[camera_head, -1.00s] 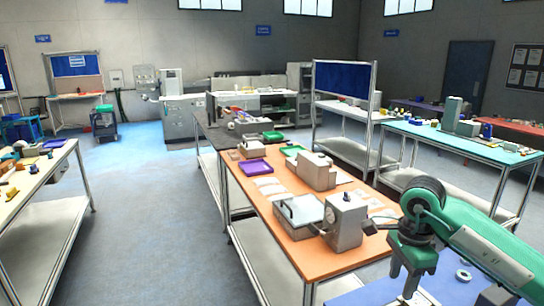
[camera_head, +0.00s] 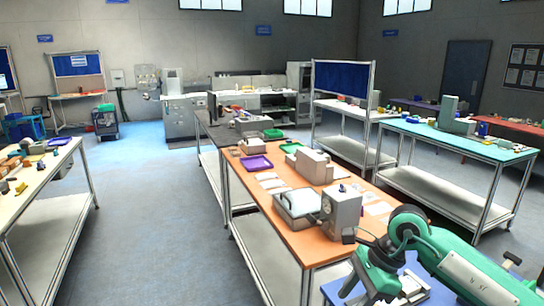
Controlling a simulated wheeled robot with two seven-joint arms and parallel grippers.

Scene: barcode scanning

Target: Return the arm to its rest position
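My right arm (camera_head: 455,262), green with dark joints, comes in from the lower right. It bends at a rounded joint and reaches down to the bottom edge. My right gripper end (camera_head: 362,291) is low in the picture, over the near edge of a blue-topped table. Its fingertips are not clear, so I cannot tell if it is open or shut. I see no object clearly held in it. My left arm and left gripper are out of view.
An orange table (camera_head: 302,240) stands just beyond the arm, with a grey box-shaped device (camera_head: 341,212), a lidded case (camera_head: 297,203) and a purple tray (camera_head: 256,163). The blue table (camera_head: 336,290) is partly hidden under my arm. Open floor (camera_head: 150,230) lies to the left.

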